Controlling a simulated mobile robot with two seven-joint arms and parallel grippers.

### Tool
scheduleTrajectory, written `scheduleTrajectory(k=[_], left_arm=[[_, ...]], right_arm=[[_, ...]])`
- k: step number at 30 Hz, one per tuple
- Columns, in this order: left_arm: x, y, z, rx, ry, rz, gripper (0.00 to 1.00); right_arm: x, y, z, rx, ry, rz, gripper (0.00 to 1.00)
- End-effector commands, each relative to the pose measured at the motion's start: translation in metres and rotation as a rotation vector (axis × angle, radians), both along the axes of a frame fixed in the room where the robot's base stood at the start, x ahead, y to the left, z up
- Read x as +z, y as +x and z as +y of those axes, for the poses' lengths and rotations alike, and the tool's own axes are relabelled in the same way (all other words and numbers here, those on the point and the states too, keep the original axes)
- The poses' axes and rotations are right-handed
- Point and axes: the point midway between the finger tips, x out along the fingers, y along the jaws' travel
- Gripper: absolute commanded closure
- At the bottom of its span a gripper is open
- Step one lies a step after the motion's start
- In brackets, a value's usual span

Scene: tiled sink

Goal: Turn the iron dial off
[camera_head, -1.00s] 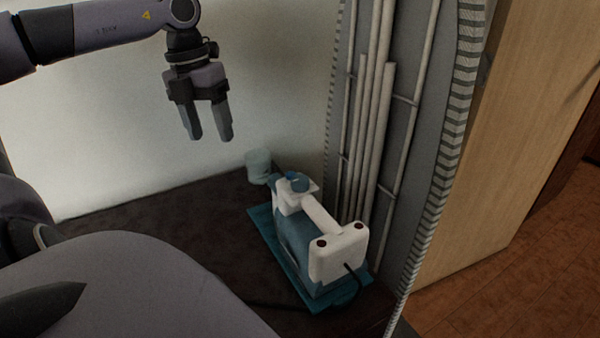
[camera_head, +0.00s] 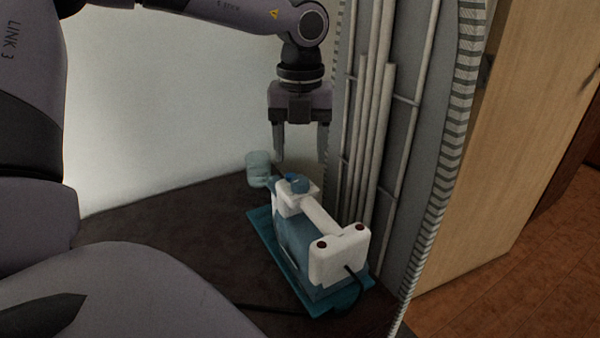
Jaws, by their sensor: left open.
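A white and blue iron (camera_head: 322,252) rests on a teal base on the dark surface. Its blue dial (camera_head: 299,184) sits on top at the far end of the iron. My left gripper (camera_head: 300,158) points down above the dial with its two fingers spread apart. Nothing is between the fingers, and they appear clear of the dial. My right gripper is not in view.
A small translucent cup (camera_head: 259,168) stands just left of the iron's far end. Vertical white pipes (camera_head: 371,150) on a grey wall run close on the right. A dark cord trails from the iron. The dark surface (camera_head: 170,235) to the left is clear.

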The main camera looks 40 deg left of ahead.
Motion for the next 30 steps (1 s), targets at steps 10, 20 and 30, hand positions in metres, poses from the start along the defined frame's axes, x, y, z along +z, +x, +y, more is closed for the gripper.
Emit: scheduleTrajectory(k=[10,20,30], left_arm=[[-0.049,-0.001,0.001,0.001,-0.002,0.002,0.38],[-0.054,0.0,0.001,0.001,-0.001,-0.001,0.38],[-0.053,0.0,0.001,0.002,-0.001,-0.001,0.94]], right_arm=[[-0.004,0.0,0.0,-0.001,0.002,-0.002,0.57],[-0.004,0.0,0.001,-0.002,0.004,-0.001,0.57],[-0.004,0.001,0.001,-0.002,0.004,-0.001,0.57]])
